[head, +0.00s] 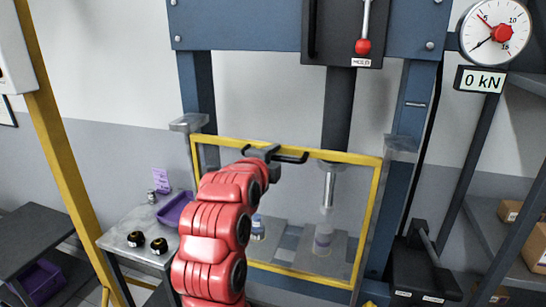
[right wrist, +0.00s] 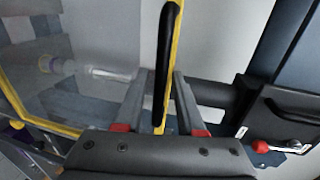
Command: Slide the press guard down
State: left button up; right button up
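The press guard (head: 368,228) is a clear panel in a yellow frame, standing in front of the press's lower opening. Its black handle (head: 292,158) runs along the top bar. My right gripper (head: 266,151) is at this top bar, left of the handle's middle. In the right wrist view, its two fingers (right wrist: 161,76) straddle the black handle (right wrist: 164,60) and the yellow bar, with a visible gap beside the handle; the gripper looks open. My red right arm hides part of the guard's left side. My left gripper is not in view.
Behind the guard is the press ram (head: 328,188) above a pale cylindrical part (head: 322,240). A red-knobbed lever (head: 363,46) hangs above. The gauge's display (head: 481,80) reads 0 kN. A side table (head: 125,226) with a purple tray (head: 176,210) stands left; shelves with boxes are right.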

grip_shut()
dwell(1.2)
